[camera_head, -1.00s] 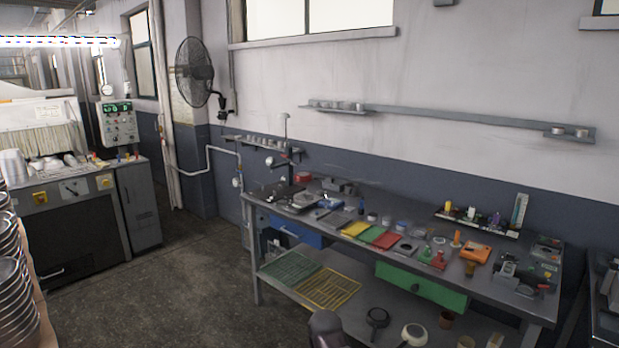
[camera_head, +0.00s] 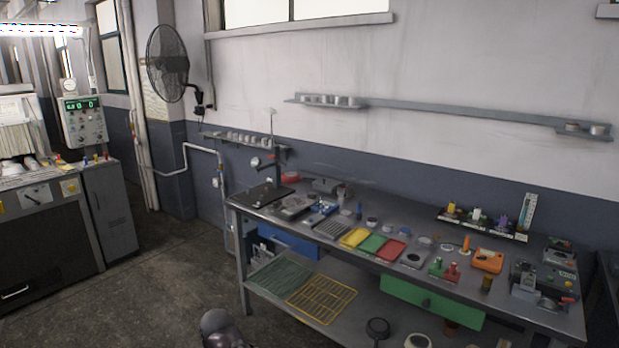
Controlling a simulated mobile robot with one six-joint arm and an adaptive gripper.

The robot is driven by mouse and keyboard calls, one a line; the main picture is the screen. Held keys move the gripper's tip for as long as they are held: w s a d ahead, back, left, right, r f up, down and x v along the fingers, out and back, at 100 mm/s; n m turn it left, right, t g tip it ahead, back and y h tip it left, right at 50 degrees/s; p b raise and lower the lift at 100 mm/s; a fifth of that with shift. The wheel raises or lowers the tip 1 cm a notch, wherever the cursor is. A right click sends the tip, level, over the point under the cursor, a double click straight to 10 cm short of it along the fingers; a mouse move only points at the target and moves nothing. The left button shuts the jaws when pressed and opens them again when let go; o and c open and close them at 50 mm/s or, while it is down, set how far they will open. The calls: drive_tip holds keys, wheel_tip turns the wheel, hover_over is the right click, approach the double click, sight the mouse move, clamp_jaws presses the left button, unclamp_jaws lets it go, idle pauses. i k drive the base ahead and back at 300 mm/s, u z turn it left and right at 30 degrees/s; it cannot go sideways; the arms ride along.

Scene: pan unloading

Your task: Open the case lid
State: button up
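The workbench (camera_head: 290,221) carries many small items, and I cannot tell for certain which one is the case. An orange box-like item (camera_head: 487,260) sits toward the right of the bench. A grey box-like item (camera_head: 326,186) stands at its back left. A grey item (camera_head: 292,206) and a small blue item (camera_head: 323,208) lie in front of it. These are too small to show whether any lid is open or shut. My gripper is not in view; only a dark rounded part, probably of my arm, shows at the bottom edge.
Yellow, green and red trays (camera_head: 372,245) lie mid-bench. A green drawer (camera_head: 432,302) and a blue drawer (camera_head: 289,240) hang below. Wire racks (camera_head: 322,299) and pans (camera_head: 377,328) are on the lower shelf. The floor (camera_head: 150,285) to the left is clear.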

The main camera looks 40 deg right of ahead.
sight(330, 184)
drive_tip(key=u, duration=0.05)
drive_tip(key=i, duration=1.6)
drive_tip(key=z, duration=0.95)
drive_tip(key=i, duration=0.8)
drive_tip(key=z, duration=0.4)
